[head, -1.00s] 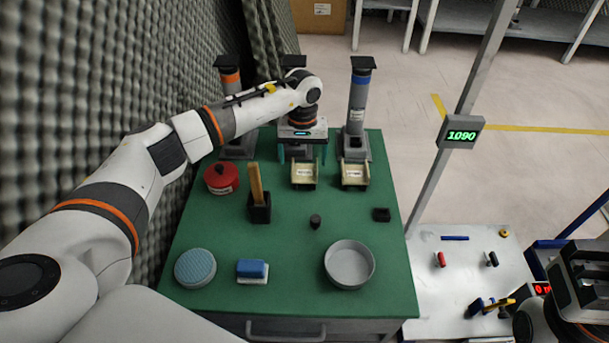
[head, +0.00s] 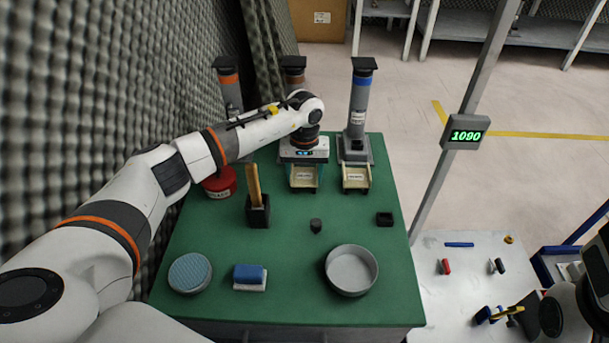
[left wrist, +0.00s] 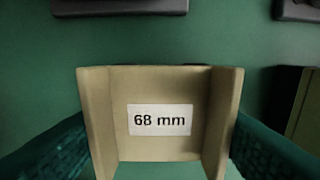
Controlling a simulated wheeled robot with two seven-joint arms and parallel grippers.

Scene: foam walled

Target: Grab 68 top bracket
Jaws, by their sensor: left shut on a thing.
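The 68 mm bracket (head: 304,179) is a beige, tray-like piece with raised side walls, in front of the middle column. Its white label reads "68 mm" in the left wrist view (left wrist: 160,120). My left gripper (head: 304,169) reaches over the bracket from behind. Its teal fingers stand on both sides of the bracket in the left wrist view and are shut on it. I cannot tell whether the bracket touches the green table. My right arm shows only partly at the lower right edge, and its fingers cannot be made out.
A similar beige bracket (head: 356,180) stands close to the right, before the blue-banded column (head: 360,105).

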